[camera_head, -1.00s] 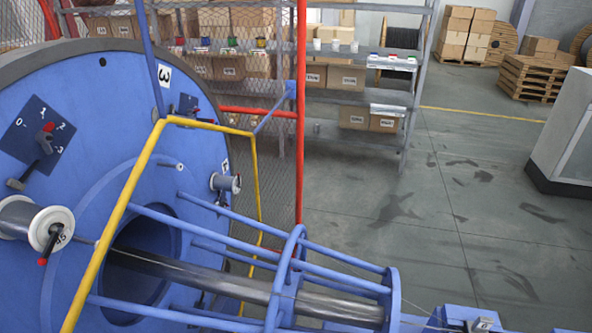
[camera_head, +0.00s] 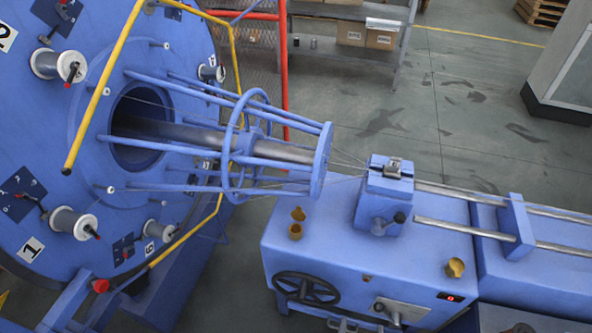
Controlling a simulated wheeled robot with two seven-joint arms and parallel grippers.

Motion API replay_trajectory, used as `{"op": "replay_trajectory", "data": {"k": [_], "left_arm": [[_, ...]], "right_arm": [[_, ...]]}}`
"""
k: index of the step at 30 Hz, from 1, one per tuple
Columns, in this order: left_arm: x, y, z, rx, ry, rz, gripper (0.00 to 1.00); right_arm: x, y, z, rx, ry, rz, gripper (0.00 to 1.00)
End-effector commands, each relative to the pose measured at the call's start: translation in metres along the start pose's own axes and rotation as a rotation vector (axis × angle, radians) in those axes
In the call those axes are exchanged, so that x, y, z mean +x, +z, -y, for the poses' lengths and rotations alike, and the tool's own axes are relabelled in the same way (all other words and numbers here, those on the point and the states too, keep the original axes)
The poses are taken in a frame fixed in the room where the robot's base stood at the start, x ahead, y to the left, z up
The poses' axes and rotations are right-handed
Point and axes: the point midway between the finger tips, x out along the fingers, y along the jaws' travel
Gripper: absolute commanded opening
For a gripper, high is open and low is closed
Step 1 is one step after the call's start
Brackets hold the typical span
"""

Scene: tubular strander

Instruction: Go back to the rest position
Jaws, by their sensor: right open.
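My right gripper (camera_head: 352,325) shows only in part at the bottom edge of the head view, in front of the blue machine housing (camera_head: 330,240). Its fingers are apart and I see nothing between them. It is below the control plate with a lever (camera_head: 398,311) in the picture; I cannot tell whether it touches anything. Most of my right arm is cut off by the frame. My left gripper is not in view.
The large blue disc (camera_head: 60,150) with wire spools (camera_head: 75,224) fills the left. A yellow bar frame (camera_head: 100,90) stands before it. A black handwheel (camera_head: 305,288) is on the housing's front. Open floor (camera_head: 470,110) lies behind the machine.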

Motion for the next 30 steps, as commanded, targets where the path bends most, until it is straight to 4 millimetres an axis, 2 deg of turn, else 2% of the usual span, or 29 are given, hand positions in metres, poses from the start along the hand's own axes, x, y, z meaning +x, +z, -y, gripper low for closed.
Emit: {"op": "replay_trajectory", "data": {"k": [4, 8, 13, 17, 20, 24, 27, 30], "left_arm": [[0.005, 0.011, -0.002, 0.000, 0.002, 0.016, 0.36], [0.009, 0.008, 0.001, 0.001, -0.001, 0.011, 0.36], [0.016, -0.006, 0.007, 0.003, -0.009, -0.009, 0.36], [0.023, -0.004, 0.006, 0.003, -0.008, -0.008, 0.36], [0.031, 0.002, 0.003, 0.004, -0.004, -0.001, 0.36], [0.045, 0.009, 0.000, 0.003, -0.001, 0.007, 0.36], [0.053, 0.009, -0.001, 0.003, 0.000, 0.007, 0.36], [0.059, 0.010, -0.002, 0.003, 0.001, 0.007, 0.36]], "right_arm": [[0.014, 0.027, 0.005, -0.048, -0.028, 0.028, 0.62], [0.028, 0.055, 0.008, -0.096, -0.055, 0.061, 0.62], [0.050, 0.105, 0.008, -0.176, -0.097, 0.129, 0.62], [0.072, 0.156, 0.001, -0.248, -0.131, 0.204, 0.62], [0.092, 0.209, -0.012, -0.314, -0.160, 0.295, 0.62], [0.118, 0.303, -0.050, -0.402, -0.198, 0.488, 0.62], [0.123, 0.360, -0.079, -0.431, -0.219, 0.634, 0.62], [0.119, 0.402, -0.102, -0.434, -0.234, 0.759, 0.62]]}}
